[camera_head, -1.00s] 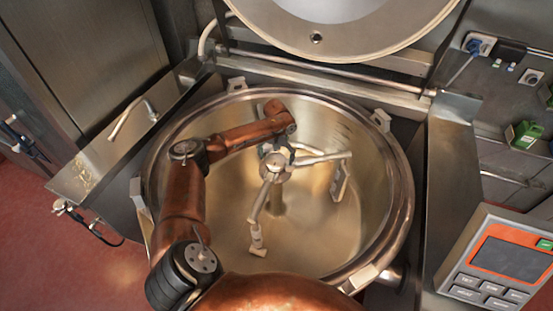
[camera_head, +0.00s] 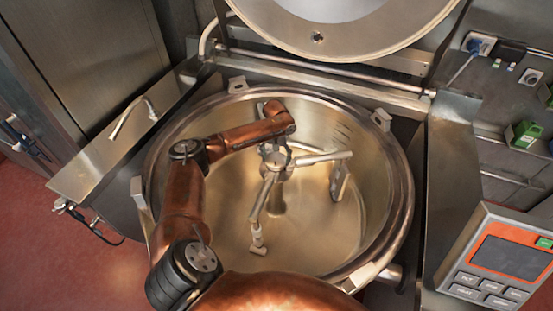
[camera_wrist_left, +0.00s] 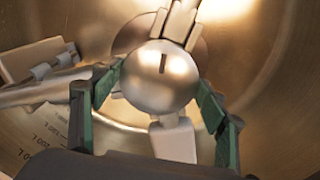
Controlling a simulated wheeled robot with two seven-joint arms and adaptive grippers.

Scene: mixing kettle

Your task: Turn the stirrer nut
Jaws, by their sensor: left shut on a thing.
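The stirrer stands in the middle of the kettle, with metal arms reaching out to paddles. Its round, shiny stirrer nut (camera_head: 276,161) tops the centre, and in the left wrist view the nut (camera_wrist_left: 160,78) is a smooth dome with a dark slot. My left gripper (camera_head: 275,149) comes down over the nut from above. In the wrist view the green-padded fingers of this gripper (camera_wrist_left: 160,86) are on both sides of the dome, shut on it. The contact at the fingertips is partly hidden. My right gripper is not in view.
The kettle rim (camera_head: 404,205) surrounds my left forearm, which reaches in over its left side. The raised lid (camera_head: 395,45) hangs behind. A control panel (camera_head: 507,255) stands at the right. Stirrer arms and a paddle (camera_head: 340,180) lie close to the gripper.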

